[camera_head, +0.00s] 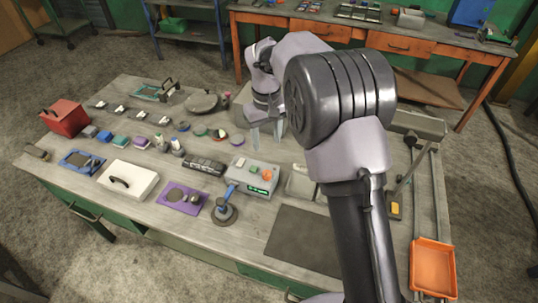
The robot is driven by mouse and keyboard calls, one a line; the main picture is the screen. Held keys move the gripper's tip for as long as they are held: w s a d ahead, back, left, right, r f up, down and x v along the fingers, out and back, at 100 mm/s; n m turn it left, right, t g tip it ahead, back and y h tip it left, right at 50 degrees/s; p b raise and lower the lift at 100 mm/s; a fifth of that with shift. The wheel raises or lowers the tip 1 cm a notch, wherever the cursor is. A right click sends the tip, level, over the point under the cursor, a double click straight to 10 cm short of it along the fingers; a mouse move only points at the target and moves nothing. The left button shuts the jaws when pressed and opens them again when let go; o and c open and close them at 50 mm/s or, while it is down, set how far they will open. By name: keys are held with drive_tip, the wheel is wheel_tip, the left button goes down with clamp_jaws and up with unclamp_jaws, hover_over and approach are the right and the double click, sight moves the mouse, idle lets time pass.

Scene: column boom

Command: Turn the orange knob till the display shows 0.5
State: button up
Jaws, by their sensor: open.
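A grey control box (235,172) stands near the middle of the workbench. The orange knob (266,175) is on its top, toward the right. A small display with green digits (258,190) is on its front side; the digits are too small to read. My gripper (266,138) points down above the bench, behind the box in the picture. Its two pale fingers are apart with nothing seen between them, and they are clear of the knob. My arm comes in from the lower right and hides part of the bench.
A blue-handled tool with a round base (225,212) stands close to the box's front left. A black ribbed object (203,166) lies to its left, and a pale container (299,184) to its right. A dark mat (305,238) lies in front at right.

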sight(267, 172)
wheel_tip(267, 172, down, 15)
drive_tip(key=b, duration=0.3)
drive_tip(key=shift+r, duration=0.1)
clamp_jaws()
